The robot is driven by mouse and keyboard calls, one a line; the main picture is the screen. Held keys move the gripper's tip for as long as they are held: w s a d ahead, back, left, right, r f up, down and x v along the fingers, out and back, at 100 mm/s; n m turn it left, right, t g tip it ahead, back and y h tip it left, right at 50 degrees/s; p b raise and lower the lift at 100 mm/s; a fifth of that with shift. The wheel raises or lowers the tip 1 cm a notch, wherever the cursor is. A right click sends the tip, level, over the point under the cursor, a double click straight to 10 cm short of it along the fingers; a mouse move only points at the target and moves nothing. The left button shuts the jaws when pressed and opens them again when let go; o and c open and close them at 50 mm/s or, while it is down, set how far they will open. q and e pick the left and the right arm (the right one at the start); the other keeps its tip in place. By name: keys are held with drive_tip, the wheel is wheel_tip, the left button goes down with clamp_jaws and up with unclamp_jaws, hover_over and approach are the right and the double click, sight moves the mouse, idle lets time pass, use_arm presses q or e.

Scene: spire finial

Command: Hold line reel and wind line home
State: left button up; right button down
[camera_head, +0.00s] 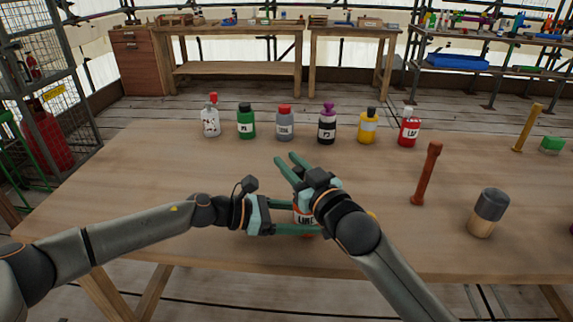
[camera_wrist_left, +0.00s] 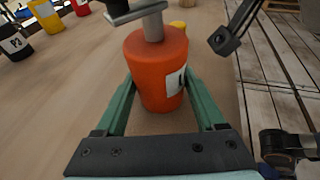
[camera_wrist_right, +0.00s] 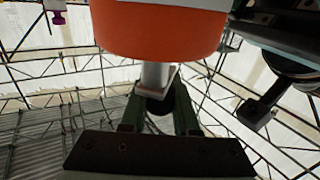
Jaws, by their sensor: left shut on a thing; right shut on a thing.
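The orange line reel (camera_head: 305,220), with a white label, stands by the table's near edge, partly hidden by my right arm in the head view. In the left wrist view the reel (camera_wrist_left: 158,70) is upright between the green fingers of my left gripper (camera_wrist_left: 158,95), which is shut on its sides. A grey shaft and crank arm (camera_wrist_left: 150,20) rise from its top. My right gripper (camera_wrist_right: 160,115) is shut on the dark crank knob (camera_wrist_right: 160,108) above the reel. In the right wrist view the reel (camera_wrist_right: 155,30) fills the top, with the grey shaft (camera_wrist_right: 155,76) below.
A row of bottles, including a green one (camera_head: 246,122) and a red one (camera_head: 409,128), stands at the table's back. A brown post-shaped object (camera_head: 427,174) and a grey-topped cylinder (camera_head: 487,212) stand right. The table (camera_head: 130,180) is bare at the left.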

drive_tip(key=shift+w+d+r+m+t+h, duration=0.15)
drive_tip(key=shift+d+m+t+h, duration=0.1)
drive_tip(key=shift+m+t+h, duration=0.35)
drive_tip(key=c, duration=0.6)
unclamp_jaws()
drive_tip(key=shift+c, duration=0.2)
drive_tip(key=v, duration=1.2)
drive_tip(key=shift+r, duration=0.1)
